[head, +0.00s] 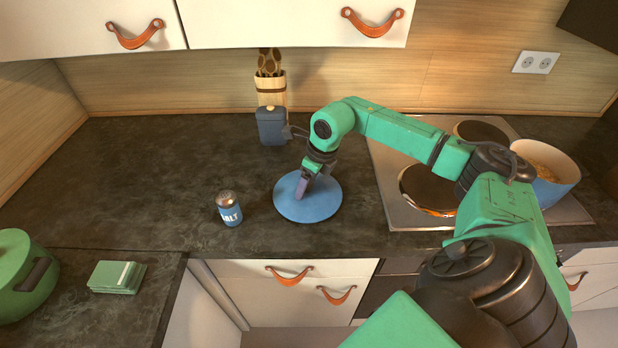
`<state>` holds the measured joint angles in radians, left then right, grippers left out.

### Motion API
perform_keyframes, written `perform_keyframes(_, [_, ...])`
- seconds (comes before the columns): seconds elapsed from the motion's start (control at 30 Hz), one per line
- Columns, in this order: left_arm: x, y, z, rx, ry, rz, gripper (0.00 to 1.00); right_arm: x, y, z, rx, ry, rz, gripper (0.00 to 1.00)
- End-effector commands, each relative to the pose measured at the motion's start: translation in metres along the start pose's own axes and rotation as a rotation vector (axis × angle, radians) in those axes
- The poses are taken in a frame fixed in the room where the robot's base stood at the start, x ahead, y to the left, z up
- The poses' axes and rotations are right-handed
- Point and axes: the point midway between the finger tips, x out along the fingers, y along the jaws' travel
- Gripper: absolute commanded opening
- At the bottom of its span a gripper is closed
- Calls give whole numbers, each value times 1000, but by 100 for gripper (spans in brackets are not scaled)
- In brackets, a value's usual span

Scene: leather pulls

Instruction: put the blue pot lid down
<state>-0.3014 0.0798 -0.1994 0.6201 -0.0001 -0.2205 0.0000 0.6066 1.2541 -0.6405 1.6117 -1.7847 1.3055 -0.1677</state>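The blue pot lid (318,207) is a round blue disc, level and low over the dark countertop, left of the stove. I cannot tell whether its underside touches the counter. My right gripper (303,190) points down at the middle of the lid, its fingers close together and seemingly shut on the knob, which they hide. My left gripper is not in view.
A salt shaker (229,209) stands just left of the lid. A dark blue canister (271,127) and a tall utensil holder (271,90) stand behind. The stove (395,205) holds a blue pot (556,184). A green pot (18,280) stands far left.

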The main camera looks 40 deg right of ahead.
Motion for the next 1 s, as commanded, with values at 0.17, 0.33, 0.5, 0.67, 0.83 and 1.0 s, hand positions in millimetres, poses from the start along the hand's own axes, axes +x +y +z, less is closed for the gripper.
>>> perform_keyframes(0.17, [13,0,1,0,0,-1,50,-27,-1,0,-1,-5,-4,73])
perform_keyframes(0.33, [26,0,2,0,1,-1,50,-76,-1,0,-1,-6,-4,73])
perform_keyframes(0.5, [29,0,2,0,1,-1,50,-112,0,1,0,-4,-2,73])
perform_keyframes(0.67, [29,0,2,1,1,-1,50,-121,0,0,0,-1,0,73])
perform_keyframes(0.83, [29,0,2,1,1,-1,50,-121,0,0,0,-1,0,73])
perform_keyframes(1.0, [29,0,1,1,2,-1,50,-121,0,0,0,-1,0,73])
